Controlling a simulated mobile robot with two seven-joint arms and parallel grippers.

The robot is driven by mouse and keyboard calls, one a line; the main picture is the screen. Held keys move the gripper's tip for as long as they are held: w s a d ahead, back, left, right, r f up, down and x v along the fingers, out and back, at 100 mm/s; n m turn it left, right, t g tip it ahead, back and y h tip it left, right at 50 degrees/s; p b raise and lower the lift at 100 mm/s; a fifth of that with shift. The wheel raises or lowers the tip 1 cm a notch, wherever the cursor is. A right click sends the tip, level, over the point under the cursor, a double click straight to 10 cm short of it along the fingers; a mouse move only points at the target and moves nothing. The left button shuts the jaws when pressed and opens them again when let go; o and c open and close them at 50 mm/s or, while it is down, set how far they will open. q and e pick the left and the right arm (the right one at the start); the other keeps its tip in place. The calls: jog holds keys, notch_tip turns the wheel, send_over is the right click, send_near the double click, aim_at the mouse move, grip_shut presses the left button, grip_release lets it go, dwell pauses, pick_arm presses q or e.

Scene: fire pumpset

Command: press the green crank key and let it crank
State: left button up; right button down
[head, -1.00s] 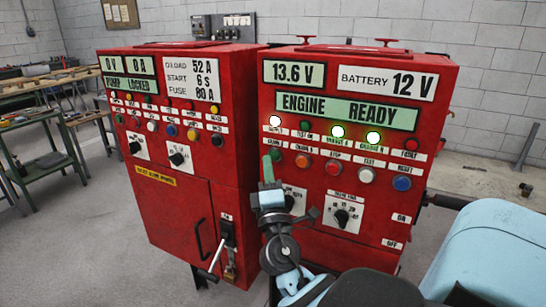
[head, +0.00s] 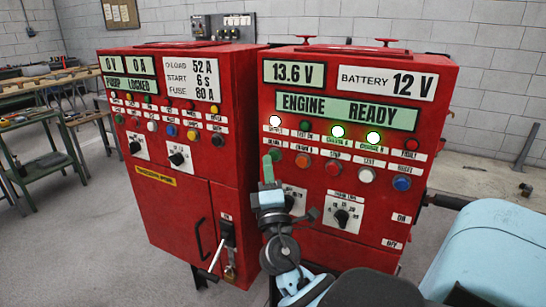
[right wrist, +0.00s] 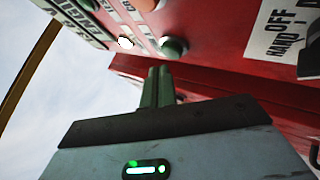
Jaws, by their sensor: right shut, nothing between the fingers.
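The green crank key (head: 275,154) is the leftmost in the lower row of keys on the right red cabinet (head: 330,230). It also shows in the right wrist view (right wrist: 173,47). The panel above reads ENGINE READY. My right gripper (head: 267,160) is shut and empty, its green fingers upright just left of and below the key in the head view. In the right wrist view the fingertips (right wrist: 160,70) point at the panel near the key; a small gap seems to remain, but I cannot tell contact for sure. My left gripper is not in view.
A rotary switch (head: 342,217) is below. The left red cabinet (head: 180,220) stands beside it.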

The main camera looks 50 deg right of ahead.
jog(key=shift+d, duration=0.1)
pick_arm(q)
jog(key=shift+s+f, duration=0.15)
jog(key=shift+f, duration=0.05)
pick_arm(e)
jog(key=shift+w+d, duration=0.15)
jog(key=shift+d, duration=0.15)
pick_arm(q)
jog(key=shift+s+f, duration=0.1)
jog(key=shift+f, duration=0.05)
pick_arm(e)
jog(key=shift+w+d, duration=0.1)
jog(key=shift+d, duration=0.3)
dwell(0.4)
jog(key=shift+a, duration=0.1)
dwell(0.4)
pick_arm(q)
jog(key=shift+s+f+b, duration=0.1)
jog(key=shift+b, duration=0.2)
pick_arm(e)
jog(key=shift+s+a, duration=0.25)
jog(key=shift+a, duration=0.45)
